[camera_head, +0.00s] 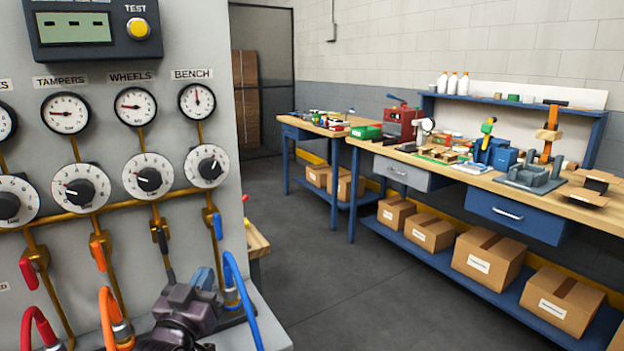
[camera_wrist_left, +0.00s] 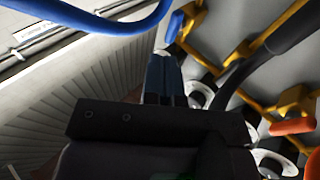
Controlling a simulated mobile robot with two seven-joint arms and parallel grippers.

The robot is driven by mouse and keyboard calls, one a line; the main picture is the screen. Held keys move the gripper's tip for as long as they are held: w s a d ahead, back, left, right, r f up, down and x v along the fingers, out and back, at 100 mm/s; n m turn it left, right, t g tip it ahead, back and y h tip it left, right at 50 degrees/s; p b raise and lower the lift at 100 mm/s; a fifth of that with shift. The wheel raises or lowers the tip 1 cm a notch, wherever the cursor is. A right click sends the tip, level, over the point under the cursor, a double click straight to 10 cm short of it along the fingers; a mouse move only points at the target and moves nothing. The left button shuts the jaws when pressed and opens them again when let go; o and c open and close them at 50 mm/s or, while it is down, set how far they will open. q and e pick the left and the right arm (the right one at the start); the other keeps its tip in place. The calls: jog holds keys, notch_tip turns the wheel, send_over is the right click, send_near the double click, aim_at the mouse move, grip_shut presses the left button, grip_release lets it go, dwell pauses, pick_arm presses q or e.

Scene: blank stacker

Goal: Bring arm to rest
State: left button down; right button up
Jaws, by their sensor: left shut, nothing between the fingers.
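My left gripper (camera_head: 204,279) is low in front of the gauge panel in the head view, with its dark wrist below it. Its blue-grey fingers (camera_wrist_left: 164,77) are together and empty in the left wrist view. The blue hose (camera_head: 236,285) is just right of the gripper in the head view and crosses the top of the left wrist view (camera_wrist_left: 95,18). I cannot tell whether the gripper touches the hose. The grey panel (camera_head: 225,130) stands close behind the gripper. My right gripper is not in view.
Gauges, knobs (camera_head: 148,176) and yellow pipes cover the panel. An orange hose (camera_head: 108,310) and a red hose (camera_head: 36,325) stand left of my gripper. A cluttered workbench (camera_head: 435,157) runs along the right, with cardboard boxes (camera_head: 488,258) below. The grey floor between is clear.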

pick_arm(q)
jog(key=s+a+f+g+y+p, duration=0.1)
jog(key=s+a+f+g, duration=0.1)
jog(key=s+f, duration=0.6)
jog(key=s+a+f+g+y+p, duration=0.1)
jog(key=s+a+f+g, duration=0.2)
jog(key=s+f, duration=0.6)
jog(key=s+a+f+g+y+p, duration=0.1)
jog(key=s+f+g, duration=0.3)
jog(key=s+f, duration=0.5)
jog(key=s+a, duration=0.1)
jog(key=s, duration=0.6)
jog(key=shift+s+a+n+p, duration=0.25)
jog(key=shift+n+p, duration=0.05)
jog(key=shift+p, duration=0.1)
jog(key=shift+f, duration=0.1)
